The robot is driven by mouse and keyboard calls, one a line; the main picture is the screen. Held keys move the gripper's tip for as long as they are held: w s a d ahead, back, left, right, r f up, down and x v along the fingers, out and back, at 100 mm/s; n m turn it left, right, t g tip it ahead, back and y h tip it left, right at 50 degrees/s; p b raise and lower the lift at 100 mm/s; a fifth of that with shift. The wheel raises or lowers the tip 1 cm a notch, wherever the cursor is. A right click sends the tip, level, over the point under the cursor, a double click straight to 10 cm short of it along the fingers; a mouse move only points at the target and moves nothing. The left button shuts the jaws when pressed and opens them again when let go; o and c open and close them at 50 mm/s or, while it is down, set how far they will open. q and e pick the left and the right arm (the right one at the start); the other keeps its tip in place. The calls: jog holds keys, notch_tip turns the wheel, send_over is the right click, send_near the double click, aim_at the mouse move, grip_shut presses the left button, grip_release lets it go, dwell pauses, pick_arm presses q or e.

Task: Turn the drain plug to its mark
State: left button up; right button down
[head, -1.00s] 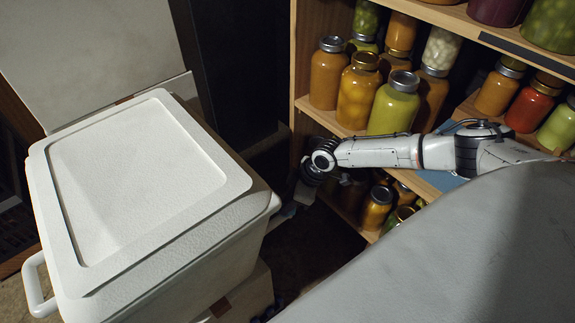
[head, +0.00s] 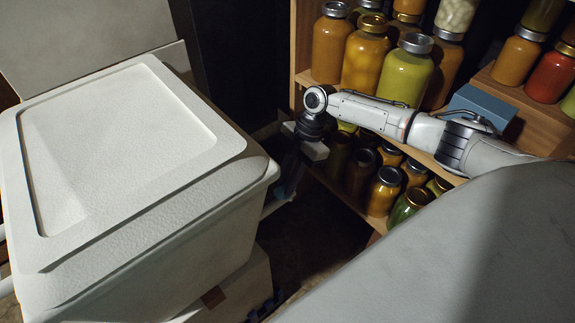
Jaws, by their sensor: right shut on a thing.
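A large white cooler (head: 190,225) with a pale lid (head: 120,130) fills the left of the head view. Its drain plug and the mark cannot be made out; that side of the cooler is turned away or hidden. My right gripper (head: 287,182) hangs down from its wrist just beyond the cooler's right end, in deep shadow. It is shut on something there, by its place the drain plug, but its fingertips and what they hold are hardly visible. My left gripper is out of view.
A wooden shelf (head: 460,172) with several jars, such as a green one (head: 405,82), stands close behind my right arm. More jars (head: 383,192) are on the lower shelf. A blue box (head: 482,108) lies behind the forearm. Dark floor shows between cooler and shelf.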

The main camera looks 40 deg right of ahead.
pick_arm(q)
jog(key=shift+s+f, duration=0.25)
pick_arm(e)
jog(key=shift+d+f+n, duration=0.1)
jog(key=shift+n, duration=0.4)
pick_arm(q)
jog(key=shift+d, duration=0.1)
pick_arm(e)
jog(key=c, duration=1.6)
grip_release()
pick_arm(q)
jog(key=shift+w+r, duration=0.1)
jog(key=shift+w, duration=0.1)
pick_arm(e)
jog(key=shift+d+r, duration=0.1)
jog(key=shift+r, duration=0.35)
pick_arm(q)
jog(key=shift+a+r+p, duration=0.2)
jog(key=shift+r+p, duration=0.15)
jog(key=shift+p, duration=0.55)
pick_arm(e)
jog(key=v, duration=0.9)
jog(key=shift+w+d+r, duration=0.1)
jog(key=shift+w+r, duration=0.05)
jog(key=shift+r, duration=0.05)
